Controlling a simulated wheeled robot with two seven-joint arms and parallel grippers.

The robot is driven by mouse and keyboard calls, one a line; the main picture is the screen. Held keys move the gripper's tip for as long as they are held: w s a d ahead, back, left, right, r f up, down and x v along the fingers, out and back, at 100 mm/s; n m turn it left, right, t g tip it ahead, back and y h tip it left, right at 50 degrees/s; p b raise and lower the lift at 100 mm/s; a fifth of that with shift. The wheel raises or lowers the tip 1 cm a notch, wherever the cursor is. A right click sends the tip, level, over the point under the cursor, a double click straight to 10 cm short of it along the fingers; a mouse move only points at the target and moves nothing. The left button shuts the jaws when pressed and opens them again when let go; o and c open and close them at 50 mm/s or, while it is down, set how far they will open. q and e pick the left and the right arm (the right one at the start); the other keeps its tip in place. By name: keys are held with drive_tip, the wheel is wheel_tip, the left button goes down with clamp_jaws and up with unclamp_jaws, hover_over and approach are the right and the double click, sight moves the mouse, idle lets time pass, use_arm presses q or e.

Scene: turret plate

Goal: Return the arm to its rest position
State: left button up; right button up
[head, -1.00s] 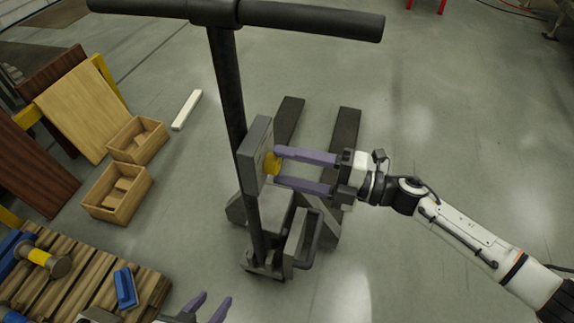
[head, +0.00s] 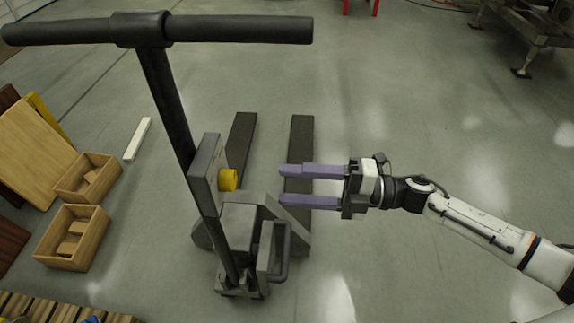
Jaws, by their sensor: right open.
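My right gripper (head: 283,184) is open and empty, its two purple fingers pointing left. It is to the right of a yellow knob (head: 228,180) on the grey plate (head: 206,172) of a pallet jack, with a clear gap between fingertips and knob. My right arm (head: 470,222) comes in from the right edge. My left gripper does not show in the head view.
The pallet jack's handle bar (head: 215,28) and post (head: 172,100) stand at the left of my gripper; its forks (head: 299,150) lie behind. Two wooden boxes (head: 70,236) (head: 90,177) and a white bar (head: 137,139) are at left.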

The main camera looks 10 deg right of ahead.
wheel_tip(320, 180, down, 12)
drive_tip(key=s+m+t+h, duration=0.3)
drive_tip(key=m+t+h, duration=0.65)
drive_tip(key=m, duration=1.15)
drive_tip(key=s+d+f+m+g+h, duration=0.2)
drive_tip(key=s+f+m+g, duration=0.1)
drive_tip(key=s+f, duration=0.3)
drive_tip(key=s+d+f+m+g+h, duration=0.2)
drive_tip(key=s+f+m, duration=0.3)
drive_tip(key=s, duration=0.3)
drive_tip(key=shift+d+f+g+h, duration=0.4)
drive_tip(key=shift+g+h, duration=0.25)
drive_tip(key=shift+g, duration=0.1)
drive_tip(key=shift+s, duration=0.1)
